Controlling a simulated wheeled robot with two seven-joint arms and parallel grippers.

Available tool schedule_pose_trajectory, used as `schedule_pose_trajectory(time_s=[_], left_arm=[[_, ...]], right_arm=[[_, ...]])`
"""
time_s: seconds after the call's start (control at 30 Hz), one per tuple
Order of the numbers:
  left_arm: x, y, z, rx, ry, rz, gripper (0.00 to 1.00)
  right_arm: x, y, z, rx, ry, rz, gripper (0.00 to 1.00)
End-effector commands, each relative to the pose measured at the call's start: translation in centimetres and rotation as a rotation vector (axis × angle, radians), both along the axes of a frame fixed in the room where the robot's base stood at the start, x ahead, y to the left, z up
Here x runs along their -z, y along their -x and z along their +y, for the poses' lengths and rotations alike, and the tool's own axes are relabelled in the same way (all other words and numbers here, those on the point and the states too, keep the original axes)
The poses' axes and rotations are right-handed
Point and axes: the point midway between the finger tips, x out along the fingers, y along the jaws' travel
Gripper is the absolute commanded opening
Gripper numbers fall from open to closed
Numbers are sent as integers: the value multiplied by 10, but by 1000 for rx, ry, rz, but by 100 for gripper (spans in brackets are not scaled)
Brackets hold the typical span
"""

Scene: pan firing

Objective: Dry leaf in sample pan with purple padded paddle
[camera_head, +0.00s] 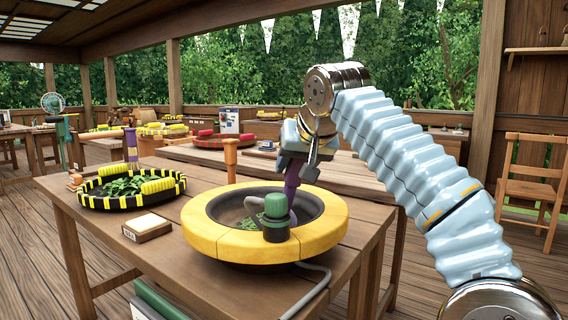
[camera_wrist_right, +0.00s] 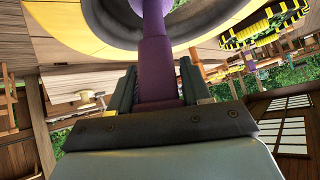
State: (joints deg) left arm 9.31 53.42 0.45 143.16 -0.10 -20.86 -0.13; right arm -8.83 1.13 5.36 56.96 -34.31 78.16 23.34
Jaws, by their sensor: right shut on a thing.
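The sample pan (camera_head: 330,238) is a dark bowl with a wide yellow padded rim, standing on the front table. Green leaf (camera_head: 252,221) shows in its bottom, partly hidden by a green-capped device on the near rim. My right gripper (camera_head: 297,165) is above the pan's right far side, shut on the purple paddle (camera_head: 291,180). The paddle points down into the pan; its lower end is hidden behind the green device. In the right wrist view the purple handle (camera_wrist_right: 158,60) runs between the fingers toward the yellow rim. My left gripper is not in view.
The green-capped device (camera_head: 275,215) stands on the rim, with a grey hose running to the table edge. An orange-handled tool (camera_head: 231,158) stands behind the pan. A black-and-yellow tray of leaves (camera_head: 88,198) and a small white-topped box (camera_head: 147,227) lie left.

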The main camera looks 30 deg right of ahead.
Motion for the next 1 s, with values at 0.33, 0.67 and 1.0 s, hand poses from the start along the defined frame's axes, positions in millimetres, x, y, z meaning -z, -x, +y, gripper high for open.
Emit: schedule_pose_trajectory(time_s=[0.33, 0.67, 1.0], left_arm=[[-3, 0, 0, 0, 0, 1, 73], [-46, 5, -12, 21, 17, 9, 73], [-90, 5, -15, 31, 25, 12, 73]], right_arm=[[-1, 10, 43, -2, 1, -2, 0], [-42, 9, 51, 1, 0, -3, 0], [-86, 9, 51, 1, 0, -3, 0]])
